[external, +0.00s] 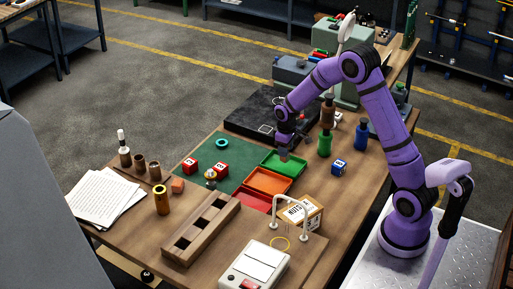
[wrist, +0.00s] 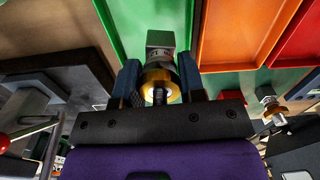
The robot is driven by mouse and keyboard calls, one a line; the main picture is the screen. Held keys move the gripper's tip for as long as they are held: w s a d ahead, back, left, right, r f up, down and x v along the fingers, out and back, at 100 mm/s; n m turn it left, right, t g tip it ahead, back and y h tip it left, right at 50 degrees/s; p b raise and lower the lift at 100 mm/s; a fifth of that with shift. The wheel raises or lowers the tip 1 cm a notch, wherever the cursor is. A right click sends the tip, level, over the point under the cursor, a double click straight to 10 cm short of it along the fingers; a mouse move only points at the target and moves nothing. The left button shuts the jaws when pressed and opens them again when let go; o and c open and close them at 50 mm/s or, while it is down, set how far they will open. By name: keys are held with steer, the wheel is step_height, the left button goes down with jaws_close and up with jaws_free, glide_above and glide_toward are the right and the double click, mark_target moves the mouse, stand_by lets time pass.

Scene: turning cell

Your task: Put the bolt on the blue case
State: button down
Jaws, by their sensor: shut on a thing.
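My gripper (external: 284,153) hangs over the back left edge of the green tray, pointing down. In the wrist view its two fingers (wrist: 160,85) are closed on a bolt (wrist: 160,40) with a grey square end, a brass-coloured ring and a dark shaft. The bolt is hard to make out in the external view. A small blue case (external: 339,168) with white markings stands on the wooden table, right of my gripper and apart from it. I do not make it out in the wrist view.
Green (external: 288,163), orange (external: 268,181) and red (external: 253,200) trays lie in a row. Two red cases (external: 191,167) and a brass-ringed piece (external: 210,175) are on the green mat. A green bottle-shaped piece (external: 324,143) stands left of the blue case.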

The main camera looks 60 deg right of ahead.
steer(key=s+d+r+n, duration=0.1)
steer(key=s+d+r, duration=0.4)
steer(key=s, duration=0.4)
steer(key=n, duration=0.1)
glide_toward(339, 163)
steer(key=shift+f, duration=1.75)
steer(key=c, duration=0.7)
jaws_free()
steer(key=shift+f, duration=0.15)
